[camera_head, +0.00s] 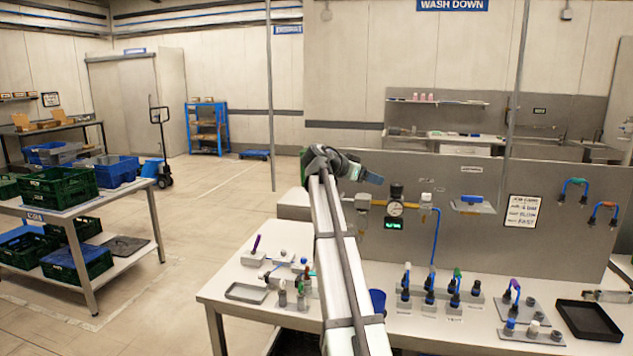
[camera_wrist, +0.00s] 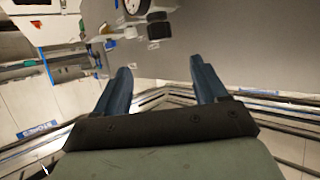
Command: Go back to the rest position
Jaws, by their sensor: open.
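My gripper (camera_wrist: 164,82) shows in the wrist view with two blue fingers set wide apart and nothing between them. In the head view my gripper (camera_head: 376,178) is raised above the workbench (camera_head: 240,300), at the end of my arm, and points to the right. It is in front of the grey back panel, near the pressure gauge (camera_head: 396,208). I cannot tell the exact gap between the gripper and the panel.
The bench holds several blue-black fittings, a black tray (camera_head: 588,320), a grey tray (camera_head: 247,292) and a blue cup (camera_head: 378,302). A table (camera_head: 85,208) with green crates stands at left. The floor between is clear.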

